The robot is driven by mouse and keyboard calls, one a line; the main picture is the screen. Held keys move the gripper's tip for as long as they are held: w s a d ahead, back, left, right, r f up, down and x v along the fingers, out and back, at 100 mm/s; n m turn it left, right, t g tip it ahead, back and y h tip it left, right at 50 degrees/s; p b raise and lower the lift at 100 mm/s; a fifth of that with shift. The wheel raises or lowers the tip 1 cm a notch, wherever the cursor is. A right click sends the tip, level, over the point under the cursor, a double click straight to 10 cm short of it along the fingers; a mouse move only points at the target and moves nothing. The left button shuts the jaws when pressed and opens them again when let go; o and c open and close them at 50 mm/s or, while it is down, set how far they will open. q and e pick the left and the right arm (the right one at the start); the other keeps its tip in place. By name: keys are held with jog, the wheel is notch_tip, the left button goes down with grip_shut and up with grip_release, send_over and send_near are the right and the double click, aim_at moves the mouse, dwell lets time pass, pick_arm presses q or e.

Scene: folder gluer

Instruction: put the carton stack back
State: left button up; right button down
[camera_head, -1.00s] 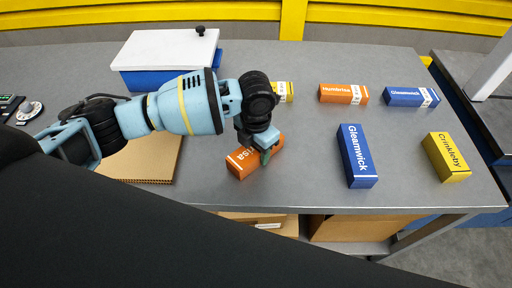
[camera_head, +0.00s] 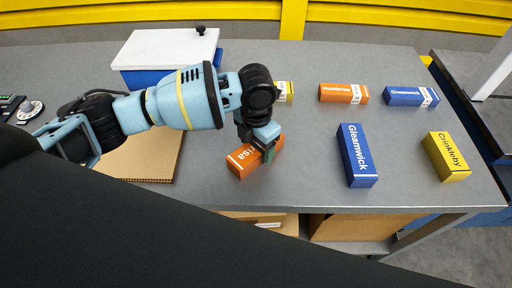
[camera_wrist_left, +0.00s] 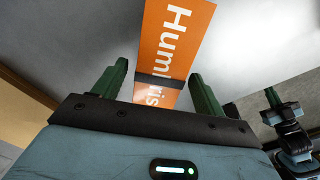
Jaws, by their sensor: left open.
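The task's carton stack is not marked by name. A flat brown cardboard stack (camera_head: 150,165) lies at the left of the table, partly hidden by my left arm. My left gripper (camera_head: 268,152) is over an orange carton (camera_head: 240,162) near the table's front middle. In the left wrist view the orange carton (camera_wrist_left: 176,40) lies between the two green fingers of the left gripper (camera_wrist_left: 155,90), with a gap at each side. The gripper is open.
A blue carton (camera_head: 357,155) and a yellow one (camera_head: 446,157) lie to the right. Behind are an orange carton (camera_head: 343,94), another blue one (camera_head: 411,97) and a partly hidden yellow one (camera_head: 286,92). A white-lidded blue box (camera_head: 165,50) stands at the back left.

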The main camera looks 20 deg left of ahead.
aim_at(256, 147)
pick_arm(q)
notch_tip(256, 147, up, 11)
jog(key=shift+f, duration=0.2)
jog(key=shift+f, duration=0.1)
